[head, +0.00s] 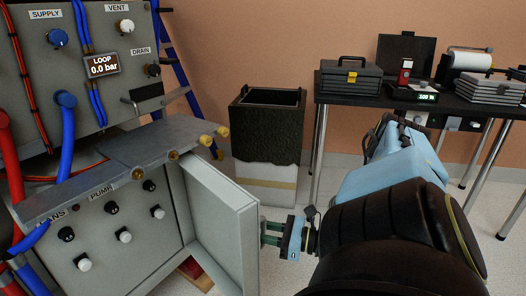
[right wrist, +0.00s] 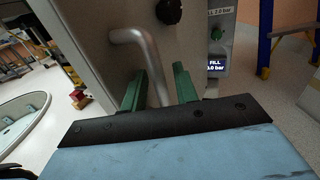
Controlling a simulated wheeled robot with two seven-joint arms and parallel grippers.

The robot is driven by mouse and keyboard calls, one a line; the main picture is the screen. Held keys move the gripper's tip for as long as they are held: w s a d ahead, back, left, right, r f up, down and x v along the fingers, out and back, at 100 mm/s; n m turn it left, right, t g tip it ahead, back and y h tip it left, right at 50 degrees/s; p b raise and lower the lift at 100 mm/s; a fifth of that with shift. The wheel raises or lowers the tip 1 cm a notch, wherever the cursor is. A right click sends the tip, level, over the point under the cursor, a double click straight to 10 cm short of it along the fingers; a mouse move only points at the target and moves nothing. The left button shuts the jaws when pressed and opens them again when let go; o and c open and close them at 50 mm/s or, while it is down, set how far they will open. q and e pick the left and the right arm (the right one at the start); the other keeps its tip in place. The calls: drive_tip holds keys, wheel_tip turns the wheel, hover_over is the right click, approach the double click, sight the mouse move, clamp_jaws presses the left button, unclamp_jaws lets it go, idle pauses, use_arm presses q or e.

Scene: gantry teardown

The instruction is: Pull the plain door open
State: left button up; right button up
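The plain grey door (head: 222,225) stands swung out from the front of the lower cabinet (head: 125,235) in the head view, with its rimmed inner side showing. My right gripper (head: 270,233) is at the far side of the door, by its outer face. In the right wrist view the door's face (right wrist: 90,30) carries a bent metal handle (right wrist: 143,52) and a black knob (right wrist: 169,11). The green fingers of my right gripper (right wrist: 160,92) are apart, with the handle's lower part between them; a gap shows at the right finger. My left gripper is not in view.
A grey shelf (head: 120,165) with brass-coloured knobs juts out above the door. A black-topped bin (head: 267,125) stands behind it. A dark table (head: 400,95) with a toolbox (head: 350,78) is at the right. Red and blue hoses hang at the left.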

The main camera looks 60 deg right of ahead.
drive_tip(key=s+d, duration=0.2)
drive_tip(key=s, duration=1.1)
drive_tip(key=shift+d, duration=0.3)
drive_tip(key=shift+c, duration=0.2)
